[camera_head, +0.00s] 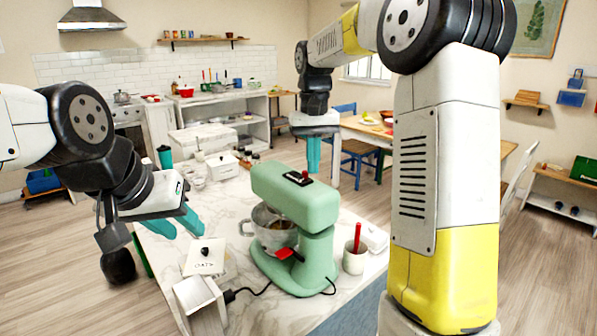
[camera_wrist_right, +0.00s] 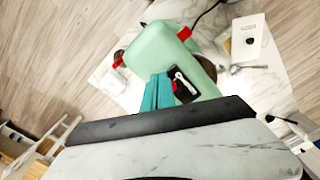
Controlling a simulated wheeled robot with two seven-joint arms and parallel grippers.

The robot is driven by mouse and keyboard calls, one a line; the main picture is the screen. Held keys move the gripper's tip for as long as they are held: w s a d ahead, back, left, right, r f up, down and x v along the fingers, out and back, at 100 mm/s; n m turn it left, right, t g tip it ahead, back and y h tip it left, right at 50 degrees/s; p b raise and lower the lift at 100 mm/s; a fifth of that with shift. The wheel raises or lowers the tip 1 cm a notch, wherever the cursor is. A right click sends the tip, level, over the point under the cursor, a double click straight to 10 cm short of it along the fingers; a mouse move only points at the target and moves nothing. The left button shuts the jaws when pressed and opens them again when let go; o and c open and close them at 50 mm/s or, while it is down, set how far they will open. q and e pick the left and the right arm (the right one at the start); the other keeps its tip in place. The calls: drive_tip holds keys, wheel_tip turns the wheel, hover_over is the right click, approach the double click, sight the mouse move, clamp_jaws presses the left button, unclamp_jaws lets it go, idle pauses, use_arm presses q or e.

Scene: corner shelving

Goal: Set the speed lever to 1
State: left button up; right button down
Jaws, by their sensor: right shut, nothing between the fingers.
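The green stand mixer (camera_head: 322,206) stands on the marble-topped table, with a steel bowl (camera_head: 272,238) under its head. On top of its head is a black plate (camera_head: 297,179) with a small red-tipped lever (camera_head: 305,175). A larger red lever (camera_head: 288,253) sticks out of its side. In the right wrist view the black plate (camera_wrist_right: 180,97) carries a silver lever (camera_wrist_right: 187,82), just right of my right gripper's teal fingertips (camera_wrist_right: 158,88). My right gripper (camera_head: 313,168) is shut and empty, beyond the mixer head; contact is unclear. My left gripper (camera_head: 182,226) is open and empty, left of the mixer. I cannot read the speed markings.
A black cord (camera_head: 254,292) lies in front. My right arm covers much of the right side.

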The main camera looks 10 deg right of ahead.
drive_tip(key=shift+w+a, duration=0.6)
drive_tip(key=shift+w, duration=0.3)
drive_tip(key=shift+w+a, duration=0.6)
drive_tip(key=shift+w, duration=0.3)
idle(1.2)
drive_tip(key=shift+s+d, duration=0.1)
idle(0.3)
drive_tip(key=shift+s+d, duration=0.15)
drive_tip(key=shift+s, duration=0.05)
drive_tip(key=shift+r, duration=0.1)
drive_tip(key=shift+r, duration=2.4)
